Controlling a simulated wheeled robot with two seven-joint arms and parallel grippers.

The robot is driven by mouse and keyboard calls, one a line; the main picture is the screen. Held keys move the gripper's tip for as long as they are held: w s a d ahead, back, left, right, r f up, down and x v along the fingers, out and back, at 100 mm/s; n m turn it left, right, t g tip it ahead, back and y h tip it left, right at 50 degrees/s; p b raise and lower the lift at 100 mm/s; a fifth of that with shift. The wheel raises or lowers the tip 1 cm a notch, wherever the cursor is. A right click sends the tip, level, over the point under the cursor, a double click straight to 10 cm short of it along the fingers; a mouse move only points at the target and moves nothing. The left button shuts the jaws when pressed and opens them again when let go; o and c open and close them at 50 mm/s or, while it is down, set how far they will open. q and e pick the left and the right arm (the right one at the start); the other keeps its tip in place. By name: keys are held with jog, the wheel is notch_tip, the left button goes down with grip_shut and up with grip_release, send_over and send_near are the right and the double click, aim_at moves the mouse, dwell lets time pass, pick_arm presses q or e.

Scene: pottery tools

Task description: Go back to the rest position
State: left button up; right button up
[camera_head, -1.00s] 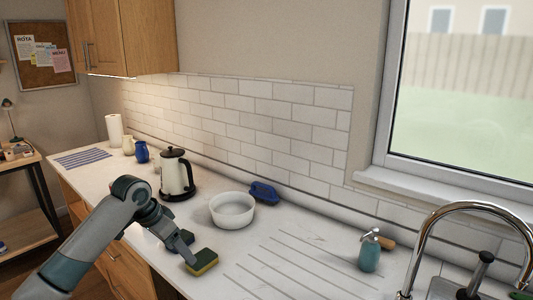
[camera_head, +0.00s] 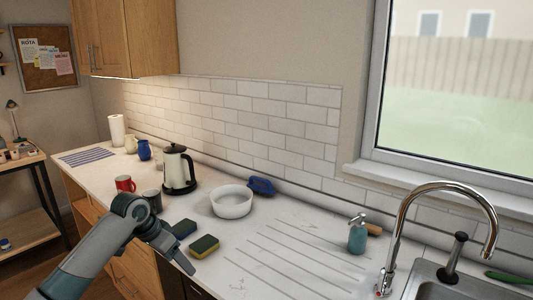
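My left arm comes in from the lower left. Its gripper (camera_head: 182,262) hangs at the front edge of the counter (camera_head: 240,262), left of and nearer than a yellow and green sponge (camera_head: 204,247). Whether its fingers are open or shut is too small to tell, and nothing shows in them. The sponge lies flat on the counter, apart from the gripper. My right gripper is not in view.
A white bowl (camera_head: 231,203), a kettle (camera_head: 178,170), a red mug (camera_head: 124,184) and a dark mug (camera_head: 153,199) stand on the counter. The ribbed drainer area is clear.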

pick_arm(q)
jog(key=s+a+f+n+b, duration=0.15)
jog(key=s+f, duration=0.25)
jog(key=f, duration=1.4)
jog(key=s+a+f+n, duration=0.1)
jog(key=s+f+n, duration=0.2)
jog(key=f, duration=1.5)
jog(key=s+a+f+y, duration=0.1)
jog(key=s+f+y, duration=0.1)
jog(key=s+f, duration=1.65)
jog(key=s+d+f+g, duration=0.1)
jog(key=s+f, duration=0.4)
jog(key=s, duration=0.9)
jog(key=s+d+f, duration=0.1)
jog(key=s+f, duration=0.5)
jog(key=s, duration=0.8)
jog(key=s+d+f+g+b, duration=0.1)
jog(key=s+f, duration=0.4)
jog(key=s, duration=0.9)
jog(key=shift+d+f+g+y, duration=0.15)
jog(key=shift+d+g+y, duration=0.15)
jog(key=shift+y, duration=0.1)
